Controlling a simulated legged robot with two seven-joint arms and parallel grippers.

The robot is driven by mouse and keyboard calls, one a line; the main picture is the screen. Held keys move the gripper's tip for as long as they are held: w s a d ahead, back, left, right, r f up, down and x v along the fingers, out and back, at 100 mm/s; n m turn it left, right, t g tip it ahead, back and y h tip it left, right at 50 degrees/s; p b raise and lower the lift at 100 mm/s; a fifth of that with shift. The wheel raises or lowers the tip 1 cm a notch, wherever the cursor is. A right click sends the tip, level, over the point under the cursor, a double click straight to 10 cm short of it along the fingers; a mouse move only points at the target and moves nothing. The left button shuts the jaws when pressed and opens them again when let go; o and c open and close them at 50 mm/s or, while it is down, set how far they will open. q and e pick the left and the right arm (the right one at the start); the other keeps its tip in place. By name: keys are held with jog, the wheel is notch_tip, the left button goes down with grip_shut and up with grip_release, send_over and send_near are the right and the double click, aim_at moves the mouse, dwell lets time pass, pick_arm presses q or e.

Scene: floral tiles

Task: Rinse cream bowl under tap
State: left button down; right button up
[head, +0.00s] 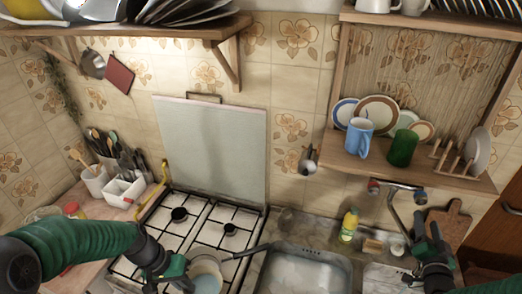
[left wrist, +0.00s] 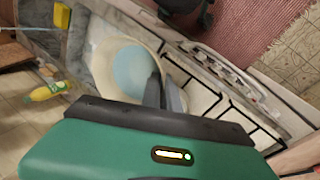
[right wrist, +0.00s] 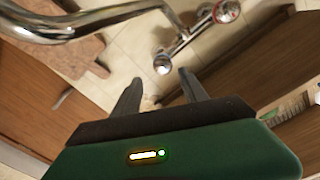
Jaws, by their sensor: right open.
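The cream bowl (head: 207,281) is at the front right of the stove in the head view, with a pale blue inside. It also shows in the left wrist view (left wrist: 104,68). My left gripper (head: 180,274) is at the bowl's left side, its fingers (left wrist: 163,95) close together on the rim. The tap (head: 393,208) is on the wall above the sink, with red and blue knobs. My right gripper (head: 428,238) is open and empty beside the tap. In the right wrist view its fingers (right wrist: 158,92) point toward a tap knob (right wrist: 162,63); the curved spout (right wrist: 50,28) is at upper left.
The sink basin (head: 300,268) is right of the stove (head: 205,225). A yellow-green bottle (head: 349,225) and a sponge (head: 372,246) stand behind the sink. A wooden shelf (head: 400,172) with cups and plates hangs above the tap. A dark handle (head: 250,251) reaches over the stove edge.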

aim_at(421, 202)
jog(key=shift+w+a+r, duration=0.15)
jog(key=shift+w+a, duration=0.05)
jog(key=shift+w, duration=0.25)
jog(key=shift+w+a+r, duration=0.1)
jog(key=shift+w+a, duration=0.1)
jog(key=shift+w, duration=0.2)
jog(key=x, duration=0.3)
jog(key=shift+a, duration=0.1)
pick_arm(q)
jog(key=shift+b+x, duration=1.1)
jog(key=shift+b, duration=0.05)
pick_arm(e)
jog(key=w+d, duration=0.1)
jog(key=w, duration=0.1)
jog(key=w+d+f, duration=0.1)
jog(key=w+d, duration=0.1)
jog(key=shift+w+d, duration=0.1)
jog(key=shift+d, duration=0.15)
jog(key=shift+w+r, duration=0.15)
jog(key=shift+w+a+r, duration=0.1)
jog(key=shift+a+r, duration=0.15)
jog(key=shift+a, duration=0.45)
jog(key=c, duration=0.5)
jog(key=shift+d, duration=0.4)
jog(key=c, duration=0.5)
pick_arm(q)
jog(key=shift+a+f, duration=0.1)
jog(key=shift+a, duration=0.5)
pick_arm(e)
jog(key=shift+c, duration=0.2)
